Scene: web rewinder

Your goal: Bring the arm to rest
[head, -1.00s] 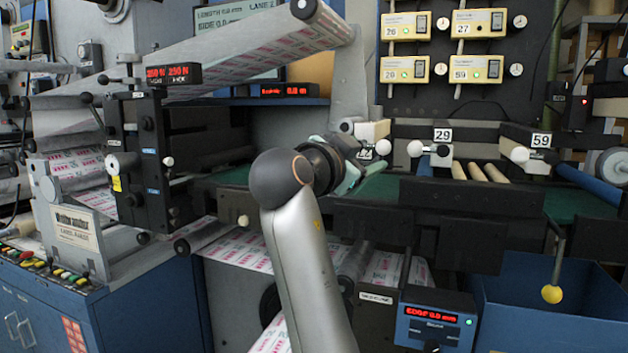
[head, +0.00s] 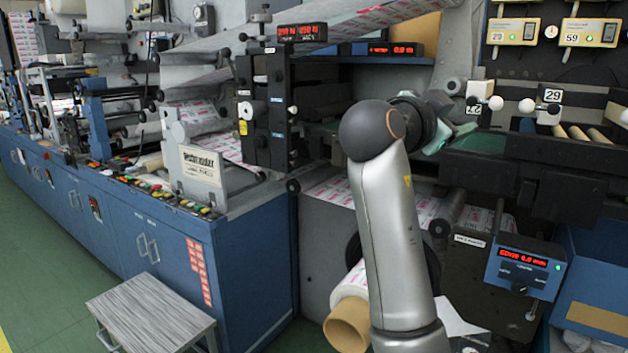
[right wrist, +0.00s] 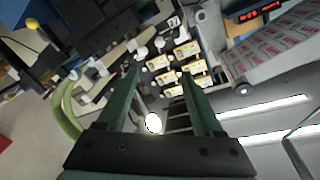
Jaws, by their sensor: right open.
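My right arm, a silver-grey link with a dark rounded elbow, rises through the middle of the head view. My right gripper (head: 455,137) is partly hidden behind the arm's dark joint, in front of the machine near the plate marked 22. In the right wrist view its two dark green fingers (right wrist: 160,75) stand apart with nothing held between them. Beyond them are the cream lane boxes (right wrist: 181,65) and the ceiling. My left gripper is in neither view.
The web rewinder's blue cabinet (head: 180,235) runs along the left. A grey step stool (head: 150,310) stands before it. A paper roll with a brown core (head: 348,325) is beside my arm. A blue display box (head: 523,268) and blue bin (head: 600,270) are at right. Green floor is clear at left.

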